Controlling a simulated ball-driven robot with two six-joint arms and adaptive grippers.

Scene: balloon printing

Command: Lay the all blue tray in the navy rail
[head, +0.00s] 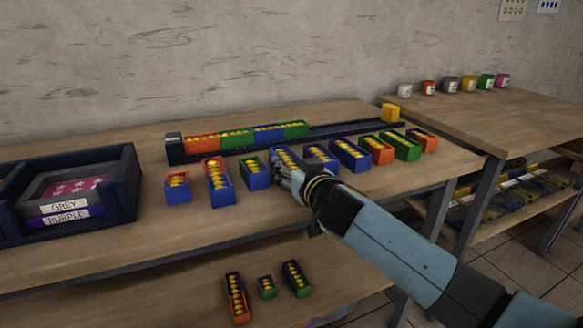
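The navy rail (345,134) runs along the back of the table, with orange, green, blue and green sections filled with yellow pieces in its left part. Its right part is bare. Several small trays stand in a row in front. Blue-looking ones are a tray at my gripper (284,153), a short tray (320,158) and a longer tray (350,155). I cannot tell for certain which are blue all round. My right gripper (290,178) is at the near end of the first blue tray and hides part of it; its finger opening is unclear. My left gripper is out of view.
Mixed-colour trays stand left (218,182) and right (405,146) in the row. A yellow block (390,113) is by the rail's right end. A dark bin (126,190) stands left. More trays (236,298) lie on the lower shelf. Cups stand on the right table (480,118).

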